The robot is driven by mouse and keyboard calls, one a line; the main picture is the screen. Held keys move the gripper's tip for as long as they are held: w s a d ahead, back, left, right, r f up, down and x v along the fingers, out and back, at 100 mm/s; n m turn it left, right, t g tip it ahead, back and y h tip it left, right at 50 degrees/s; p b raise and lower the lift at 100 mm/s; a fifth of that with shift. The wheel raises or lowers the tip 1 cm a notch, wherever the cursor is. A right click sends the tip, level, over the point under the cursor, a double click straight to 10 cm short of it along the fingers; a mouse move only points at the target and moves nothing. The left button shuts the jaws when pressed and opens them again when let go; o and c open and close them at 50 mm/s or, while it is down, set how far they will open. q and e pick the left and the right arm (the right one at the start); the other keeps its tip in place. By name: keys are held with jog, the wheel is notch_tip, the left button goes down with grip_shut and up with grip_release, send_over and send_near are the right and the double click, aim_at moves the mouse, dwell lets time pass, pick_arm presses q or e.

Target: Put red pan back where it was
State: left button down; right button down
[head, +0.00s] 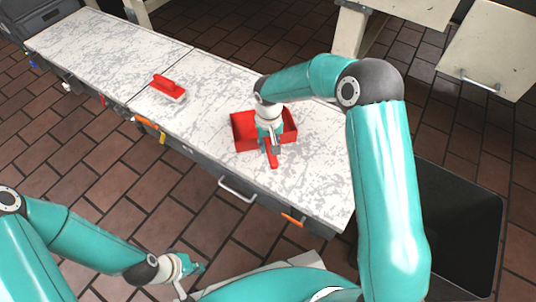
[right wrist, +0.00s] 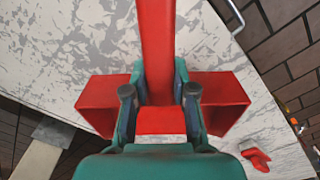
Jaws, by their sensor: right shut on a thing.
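The red pan (head: 243,132) is a box-like tray with a long handle, at the near-right part of the white-topped workbench (head: 205,130). Its handle (head: 272,157) points toward the front edge. My right gripper (head: 271,142) comes down over the pan and is shut on its handle. In the right wrist view the fingers (right wrist: 160,80) sit on both sides of the handle, and the pan's two side parts (right wrist: 225,97) show beyond them. I cannot tell whether the pan touches the bench. My left gripper (head: 197,268) is low in front of the bench, away from the pan; its fingers are too small to judge.
A red-handled brush (head: 168,87) lies on the bench left of the pan; it also shows in the right wrist view (right wrist: 256,158). The far-left bench top is clear. A drawer handle (head: 237,189) sticks out from the bench front. A dark panel (head: 458,230) stands at the right.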

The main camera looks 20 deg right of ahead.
notch_tip(320, 180, down, 5)
jog(key=shift+b, duration=0.75)
jog(key=c, duration=0.9)
grip_release()
jog(key=shift+c, duration=0.2)
jog(key=shift+r, duration=0.1)
notch_tip(320, 180, up, 12)
jog(key=p, duration=0.4)
jog(key=shift+s, duration=0.1)
